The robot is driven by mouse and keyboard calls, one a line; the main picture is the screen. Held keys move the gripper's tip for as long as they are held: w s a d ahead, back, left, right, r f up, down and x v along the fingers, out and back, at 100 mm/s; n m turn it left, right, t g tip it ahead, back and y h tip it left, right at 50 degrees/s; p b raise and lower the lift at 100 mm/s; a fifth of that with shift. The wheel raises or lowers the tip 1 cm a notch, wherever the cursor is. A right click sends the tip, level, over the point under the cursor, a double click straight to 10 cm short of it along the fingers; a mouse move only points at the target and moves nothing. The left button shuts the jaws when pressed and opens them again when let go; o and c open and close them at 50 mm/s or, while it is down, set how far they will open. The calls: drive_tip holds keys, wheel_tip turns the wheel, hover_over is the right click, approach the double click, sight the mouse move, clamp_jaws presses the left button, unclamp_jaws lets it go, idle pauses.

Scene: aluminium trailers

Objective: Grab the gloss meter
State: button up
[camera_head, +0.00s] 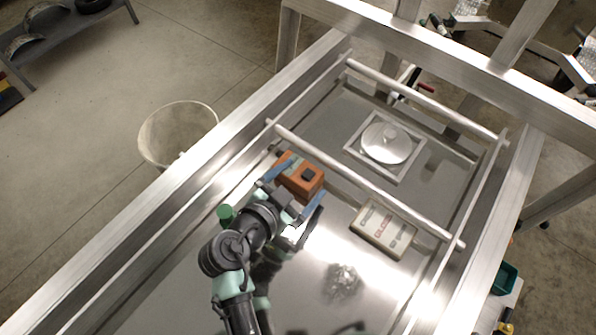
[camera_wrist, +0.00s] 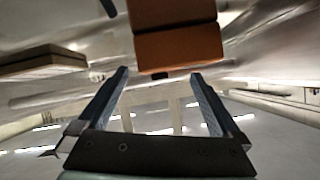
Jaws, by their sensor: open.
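An orange box-shaped device with a black patch on top, which looks like the gloss meter (camera_head: 303,175), sits on the shiny metal trailer bed beside a round crossbar. My gripper (camera_head: 291,189) is open, with one blue finger to the left of the device and the other at its lower right in the head view. In the wrist view the orange gloss meter (camera_wrist: 178,48) shows ahead of and between the open fingertips (camera_wrist: 160,75). The fingers hold nothing. I cannot tell whether either finger touches the device.
A beige case with labels (camera_head: 383,228) lies to the right, and also shows in the wrist view (camera_wrist: 42,62). The trailer's side rail (camera_head: 215,165) runs along the left.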

drive_tip(key=shift+w+d+f, duration=0.2)
drive_tip(key=shift+w+f, duration=0.05)
drive_tip(key=shift+w, duration=0.1)
drive_tip(key=shift+s, duration=0.1)
drive_tip(key=shift+c, duration=0.3)
